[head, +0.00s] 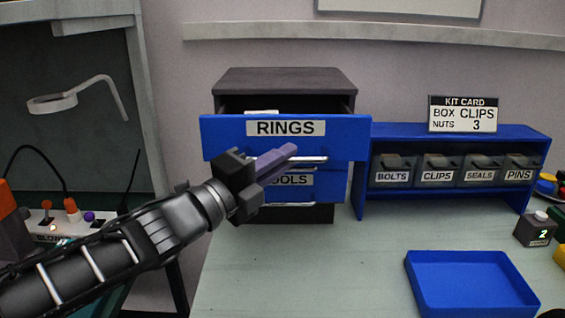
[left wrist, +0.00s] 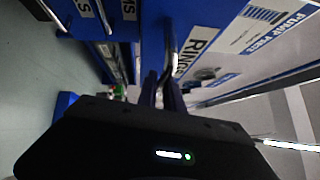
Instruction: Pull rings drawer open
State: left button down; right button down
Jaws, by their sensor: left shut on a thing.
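The blue rings drawer (head: 345,137), with its white RINGS label, stands out from the dark cabinet (head: 285,80), and its open top shows at the back. In the left wrist view its front (left wrist: 188,18) is seen close up, tilted. My left gripper (head: 288,155) is at the lower middle of this front, its fingers shut on the drawer's metal handle (head: 312,159). The fingers (left wrist: 163,92) also reach the drawer front in the left wrist view. The fingertips partly hide the handle. My right gripper is out of view.
A second blue drawer (head: 325,187) sits below, its label partly hidden by my gripper. A blue rack (head: 455,133) with labelled bins stands to the right. A blue tray (head: 470,285) lies on the table front right. The table between tray and cabinet is clear.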

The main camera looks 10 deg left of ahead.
pick_arm(q)
jog(key=shift+s+d, duration=0.2)
jog(key=shift+s, duration=0.65)
jog(key=c, duration=1.5)
grip_release()
jog(key=v, duration=0.7)
jog(key=shift+s+a, duration=0.25)
jog(key=shift+f, duration=0.1)
